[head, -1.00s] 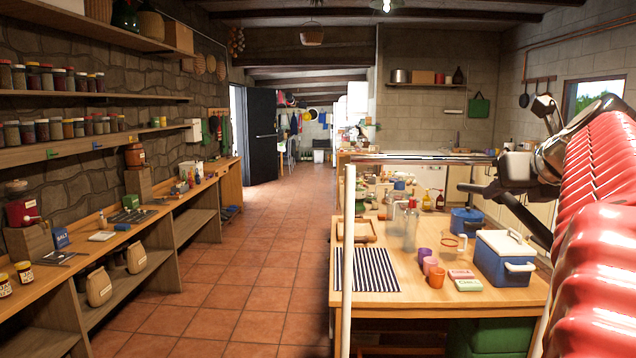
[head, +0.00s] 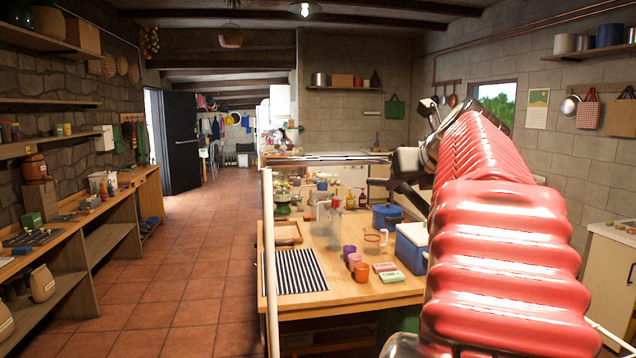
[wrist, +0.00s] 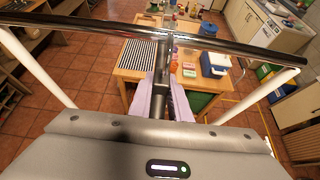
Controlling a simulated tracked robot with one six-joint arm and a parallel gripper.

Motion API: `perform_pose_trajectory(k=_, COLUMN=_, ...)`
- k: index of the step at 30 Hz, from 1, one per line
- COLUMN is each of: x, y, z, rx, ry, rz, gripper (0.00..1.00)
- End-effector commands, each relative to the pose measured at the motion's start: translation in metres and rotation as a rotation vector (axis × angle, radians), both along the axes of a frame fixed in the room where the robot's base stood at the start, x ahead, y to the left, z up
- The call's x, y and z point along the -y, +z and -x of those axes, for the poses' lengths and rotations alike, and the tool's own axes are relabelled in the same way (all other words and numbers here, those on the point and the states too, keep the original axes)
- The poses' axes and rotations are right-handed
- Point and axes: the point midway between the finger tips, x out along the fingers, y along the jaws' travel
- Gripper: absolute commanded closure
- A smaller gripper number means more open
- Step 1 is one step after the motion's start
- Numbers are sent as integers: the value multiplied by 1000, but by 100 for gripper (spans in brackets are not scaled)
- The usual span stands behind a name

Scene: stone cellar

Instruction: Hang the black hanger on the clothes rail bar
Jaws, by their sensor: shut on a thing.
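The clothes rail's metal bar (wrist: 100,30) crosses the top of the wrist view, between two white posts. In the head view the bar (head: 325,158) runs level above the table, with a white post (head: 269,250) at its left. My gripper (wrist: 166,85) is shut on a dark, narrow piece, which I take for the black hanger (wrist: 163,62). Pale lavender cloth-like shapes (wrist: 143,103) show on both sides of it. The hanger's upper end meets the bar in the picture; I cannot tell whether it hooks over. In the head view my gripper (head: 402,165) is by the bar's right end, partly hidden.
Beyond the rail is a wooden table (head: 345,293) with a striped mat (head: 300,271), cups, a blue pot (head: 387,217) and a blue-white cooler (head: 411,249). A stocked counter (head: 75,240) lines the left wall. The tiled floor (head: 190,280) between is clear.

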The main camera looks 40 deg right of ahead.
Motion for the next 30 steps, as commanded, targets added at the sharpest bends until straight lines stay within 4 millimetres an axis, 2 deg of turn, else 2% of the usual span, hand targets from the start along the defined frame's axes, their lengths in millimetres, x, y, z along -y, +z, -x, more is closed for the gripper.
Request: perform_pose_trajectory(k=30, x=22, y=-4, z=-37, rx=0, ry=0, rz=0, gripper=100)
